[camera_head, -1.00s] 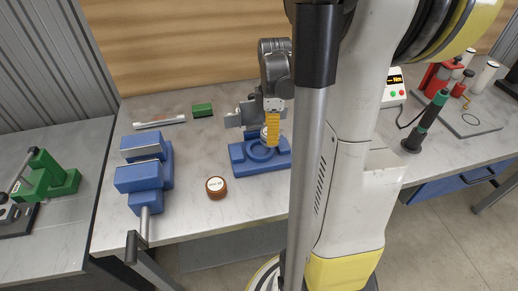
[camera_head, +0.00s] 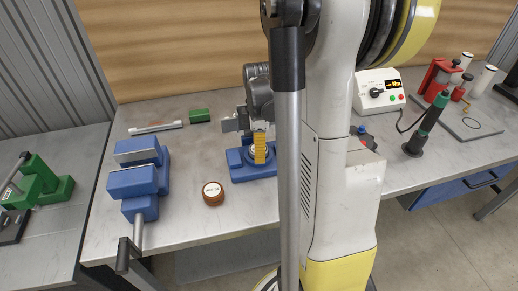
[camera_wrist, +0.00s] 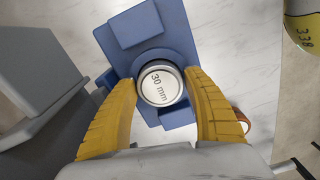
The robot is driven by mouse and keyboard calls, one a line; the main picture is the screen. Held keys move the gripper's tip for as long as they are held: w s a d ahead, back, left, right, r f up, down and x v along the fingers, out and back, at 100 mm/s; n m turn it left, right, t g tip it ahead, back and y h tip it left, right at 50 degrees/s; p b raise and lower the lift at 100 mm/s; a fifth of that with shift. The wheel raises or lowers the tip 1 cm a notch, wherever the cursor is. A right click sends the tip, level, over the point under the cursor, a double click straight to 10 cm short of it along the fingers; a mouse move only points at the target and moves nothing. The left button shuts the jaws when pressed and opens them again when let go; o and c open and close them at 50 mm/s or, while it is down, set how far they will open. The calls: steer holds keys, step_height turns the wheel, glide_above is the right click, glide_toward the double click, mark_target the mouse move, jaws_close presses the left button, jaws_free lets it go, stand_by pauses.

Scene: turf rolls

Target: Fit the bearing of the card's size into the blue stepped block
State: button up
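The blue stepped block (camera_head: 238,172) lies on the workbench, and it also fills the middle of the wrist view (camera_wrist: 178,30). A round bearing (camera_wrist: 160,87) with a white face marked "30 mm" is between my yellow fingertips, over the block's round recess. My gripper (camera_wrist: 160,85) points down at the block, and its fingers appear to press on both sides of the bearing. In the head view the gripper (camera_head: 259,148) is low at the block. How deep the bearing sits is hidden. I cannot make out the card.
A brown round piece (camera_head: 213,194) with a white label stands left of the block. A blue vise (camera_head: 139,182), a green block (camera_head: 200,115) and a pale bar (camera_head: 156,127) are further left. A meter box (camera_head: 380,92) stands to the right. Bare bench lies in front.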

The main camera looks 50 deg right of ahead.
steer(key=shift+o, duration=0.7)
steer(key=shift+r, duration=0.1)
step_height(320, 180, up, 12)
steer(key=p, duration=0.4)
steer(key=s+a+r+m+t, duration=0.2)
steer(key=a+m+t, duration=0.1)
steer(key=a, duration=0.9)
steer(key=s+a+r+m+t, duration=0.3)
steer(key=a+m, duration=0.3)
steer(key=a, duration=0.7)
steer(key=shift+s+a+t, duration=0.2)
steer(key=shift+a+t, duration=0.1)
steer(key=shift+t, duration=0.3)
steer(key=shift+f, duration=0.15)
